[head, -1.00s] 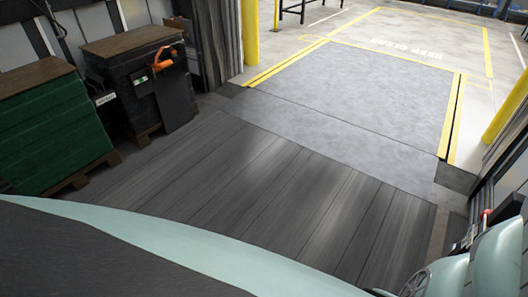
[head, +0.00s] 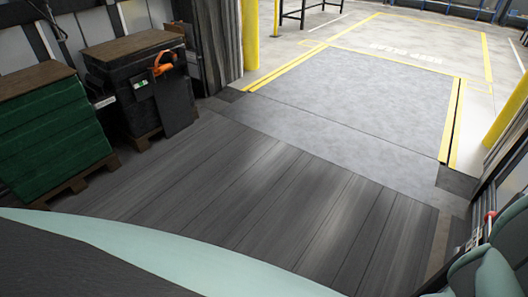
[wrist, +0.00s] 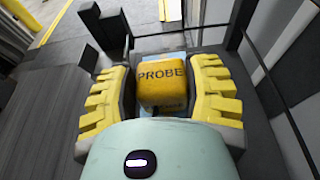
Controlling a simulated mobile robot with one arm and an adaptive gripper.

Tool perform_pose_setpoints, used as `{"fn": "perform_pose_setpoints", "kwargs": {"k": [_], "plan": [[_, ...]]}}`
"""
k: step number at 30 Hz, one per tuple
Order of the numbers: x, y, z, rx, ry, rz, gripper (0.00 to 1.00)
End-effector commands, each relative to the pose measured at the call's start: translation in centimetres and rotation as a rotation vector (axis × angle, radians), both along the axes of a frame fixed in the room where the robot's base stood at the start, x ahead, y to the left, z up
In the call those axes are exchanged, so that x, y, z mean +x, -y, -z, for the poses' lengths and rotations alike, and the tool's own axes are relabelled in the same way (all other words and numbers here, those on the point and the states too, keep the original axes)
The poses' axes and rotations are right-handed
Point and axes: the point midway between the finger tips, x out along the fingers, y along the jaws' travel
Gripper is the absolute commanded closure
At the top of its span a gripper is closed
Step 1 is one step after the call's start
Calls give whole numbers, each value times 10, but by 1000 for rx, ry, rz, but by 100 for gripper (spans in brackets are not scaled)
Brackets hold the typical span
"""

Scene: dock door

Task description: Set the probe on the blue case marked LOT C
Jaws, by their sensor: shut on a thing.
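The probe (wrist: 162,84) is a yellow block with PROBE printed on it, in the middle of the wrist view. My gripper (wrist: 162,99) has its yellow ridged fingers on either side of it and is shut on it. A little pale blue shows around the probe's edges, and I cannot tell what it belongs to. No blue case marked LOT C can be made out in either view. The gripper and probe are not visible in the head view.
A green stack (head: 55,135) on a pallet and a dark crate (head: 122,85) with an orange-handled thing (head: 163,63) stand at left. Yellow posts (head: 251,35) flank the doorway. The dark plank floor (head: 240,200) and grey plate (head: 365,100) are clear.

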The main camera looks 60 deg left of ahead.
Motion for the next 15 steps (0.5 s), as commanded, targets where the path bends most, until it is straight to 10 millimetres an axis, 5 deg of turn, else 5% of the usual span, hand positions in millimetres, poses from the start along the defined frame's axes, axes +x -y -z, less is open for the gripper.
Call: {"fn": "perform_pose_setpoints", "kwargs": {"k": [12, 13, 15], "plan": [[1, -1, 9, -1, 1, -3, 92], [1, -1, 9, -1, 1, -3, 45], [1, 0, 8, -1, 2, -2, 38]]}}
